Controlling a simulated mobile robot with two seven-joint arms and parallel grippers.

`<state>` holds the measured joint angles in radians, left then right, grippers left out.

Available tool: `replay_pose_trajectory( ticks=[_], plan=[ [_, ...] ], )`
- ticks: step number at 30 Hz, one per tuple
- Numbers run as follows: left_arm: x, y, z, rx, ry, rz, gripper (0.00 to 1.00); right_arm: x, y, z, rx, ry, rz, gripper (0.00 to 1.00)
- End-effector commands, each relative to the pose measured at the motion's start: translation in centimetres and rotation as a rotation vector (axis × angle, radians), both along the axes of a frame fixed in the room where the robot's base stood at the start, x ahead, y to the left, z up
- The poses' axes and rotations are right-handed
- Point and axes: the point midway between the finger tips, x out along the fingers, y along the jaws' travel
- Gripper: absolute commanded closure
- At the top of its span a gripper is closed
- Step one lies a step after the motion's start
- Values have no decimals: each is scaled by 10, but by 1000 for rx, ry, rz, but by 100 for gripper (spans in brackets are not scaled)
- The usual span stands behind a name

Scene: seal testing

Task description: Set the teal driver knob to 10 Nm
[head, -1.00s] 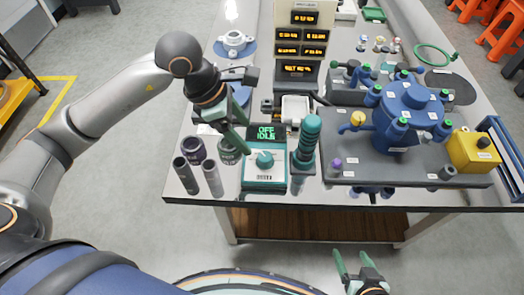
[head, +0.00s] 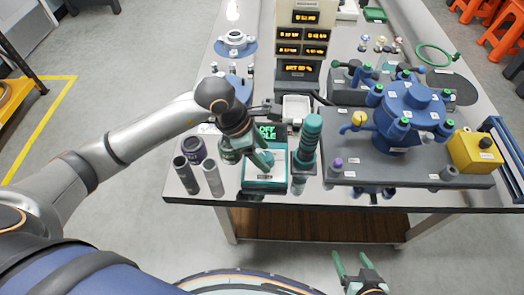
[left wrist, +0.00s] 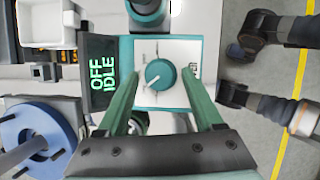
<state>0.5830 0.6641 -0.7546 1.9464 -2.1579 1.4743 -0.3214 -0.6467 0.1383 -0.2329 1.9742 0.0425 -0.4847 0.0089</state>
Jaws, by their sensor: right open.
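The teal driver knob (left wrist: 160,75) is round and sits on the white face of a teal box (head: 265,186). A pale mark shows toward its lower left in the left wrist view; the scale around it is too small to read. The box's display (left wrist: 102,84) reads "OFF IDLE" in green. My left gripper (left wrist: 161,72) is open and empty, its green fingers on either side of the knob in the wrist view; I cannot tell whether they touch it. In the head view this gripper hides the knob. My right gripper (head: 352,258) is open and empty, in front of the table.
A teal ribbed handle (head: 309,140) stands right of the box. Grey tubes (head: 213,177) and a dark jar (head: 194,150) stand left of it. A grey board (head: 345,177) with a blue valve body (head: 408,120) and yellow box (head: 472,150) fills the right.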

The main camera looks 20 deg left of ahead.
Motion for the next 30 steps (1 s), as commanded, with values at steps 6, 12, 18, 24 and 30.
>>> replay_pose_trajectory(
  ticks=[6,12,18,24,30],
  plan=[
    [0,0,0,0,0,0,58,1,0,0,0,-1,1,24],
    [0,0,0,0,0,0,80,1,0,1,-1,-3,0,24],
    [0,0,0,0,0,0,100,2,-1,1,-1,-3,-1,24],
    [0,0,0,0,0,-4,100,2,-1,0,-1,-4,-1,24],
    [1,1,-1,0,-1,-56,100,2,0,-7,-1,-1,0,24]
  ],
)
